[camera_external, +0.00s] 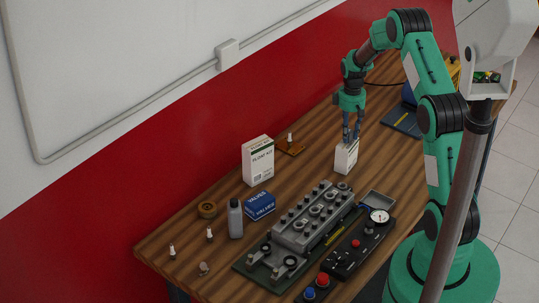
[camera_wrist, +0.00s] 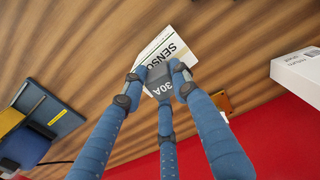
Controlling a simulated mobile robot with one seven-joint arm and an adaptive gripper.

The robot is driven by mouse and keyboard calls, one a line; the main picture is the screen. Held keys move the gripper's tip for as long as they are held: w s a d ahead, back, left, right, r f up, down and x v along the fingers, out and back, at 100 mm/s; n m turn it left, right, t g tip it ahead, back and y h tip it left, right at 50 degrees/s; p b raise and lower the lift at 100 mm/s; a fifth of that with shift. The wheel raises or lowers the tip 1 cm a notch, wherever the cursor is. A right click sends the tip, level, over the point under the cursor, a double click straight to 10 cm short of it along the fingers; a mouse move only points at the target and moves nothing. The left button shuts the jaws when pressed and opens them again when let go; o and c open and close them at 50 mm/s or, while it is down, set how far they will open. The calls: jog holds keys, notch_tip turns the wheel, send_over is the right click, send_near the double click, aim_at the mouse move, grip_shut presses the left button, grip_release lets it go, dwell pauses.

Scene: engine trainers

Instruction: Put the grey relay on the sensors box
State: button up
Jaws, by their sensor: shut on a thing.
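The sensors box (camera_external: 346,159) is a small white carton standing on the wooden table, right of the middle in the external view. In the wrist view the sensors box (camera_wrist: 172,40) shows its "SENSO" lettering just beyond my fingertips. My gripper (camera_external: 352,135) points down right above the box. In the wrist view its blue fingers are closed around the grey relay (camera_wrist: 159,86), which is marked "30A". The relay overlaps the box in that view; I cannot tell whether they touch. The relay is too small to make out in the external view.
A taller white box (camera_external: 258,162) and a small orange board (camera_external: 290,148) stand to the left. A blue valves box (camera_external: 259,206), a grey bottle (camera_external: 235,218) and an engine block (camera_external: 315,217) are nearer the front. A dark flat item (camera_external: 403,122) lies to the right.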

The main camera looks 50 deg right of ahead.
jog(key=shift+f, duration=0.3)
jog(key=shift+f, duration=0.15)
jog(key=o, duration=1.1)
notch_tip(320, 180, up, 12)
jog(key=shift+r, duration=0.15)
dwell(0.4)
